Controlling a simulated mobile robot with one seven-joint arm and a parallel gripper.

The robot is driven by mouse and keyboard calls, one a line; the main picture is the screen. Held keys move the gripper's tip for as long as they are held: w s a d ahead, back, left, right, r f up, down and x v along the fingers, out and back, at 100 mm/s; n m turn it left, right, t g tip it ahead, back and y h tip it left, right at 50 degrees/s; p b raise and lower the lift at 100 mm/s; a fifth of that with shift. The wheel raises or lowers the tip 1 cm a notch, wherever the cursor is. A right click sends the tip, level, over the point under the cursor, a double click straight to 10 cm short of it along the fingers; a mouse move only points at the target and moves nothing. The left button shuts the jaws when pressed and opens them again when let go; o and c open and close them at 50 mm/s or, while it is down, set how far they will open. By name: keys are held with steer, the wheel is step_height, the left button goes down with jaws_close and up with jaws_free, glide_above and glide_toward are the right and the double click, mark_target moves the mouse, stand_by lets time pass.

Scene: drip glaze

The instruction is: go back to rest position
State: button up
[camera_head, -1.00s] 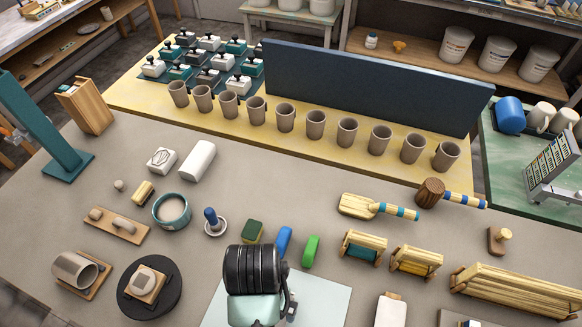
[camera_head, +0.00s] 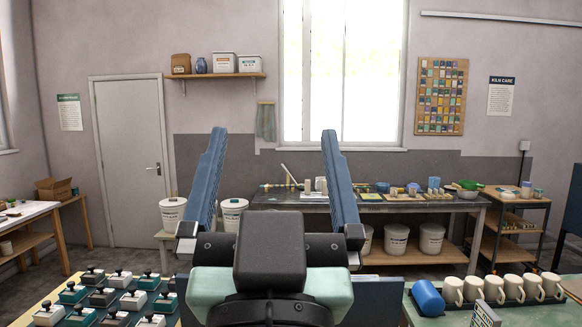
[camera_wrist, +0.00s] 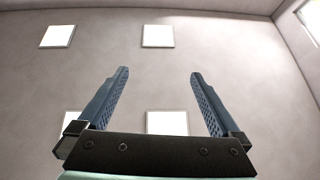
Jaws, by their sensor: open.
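My gripper (camera_head: 272,165) is raised in the middle of the head view, with its two blue ridged fingers spread wide apart and pointing up. Nothing is between the fingers. In the wrist view my gripper (camera_wrist: 157,85) is also open and empty, with only a plain ceiling or wall and pale square panels behind it. The gripper touches nothing that I can see.
White mugs (camera_head: 515,288) and a blue cylinder (camera_head: 428,298) sit on a green table at the lower right. A workbench (camera_head: 375,207) stands along the back wall. Free air surrounds the gripper.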

steer(key=s+d+r+t, duration=0.1)
steer(key=s+r+t, duration=0.1)
steer(key=s+r, duration=0.2)
steer(key=shift+s+d+r+t+h, duration=0.15)
steer(key=shift+s+r+t+h, duration=0.2)
steer(key=shift+r, duration=0.4)
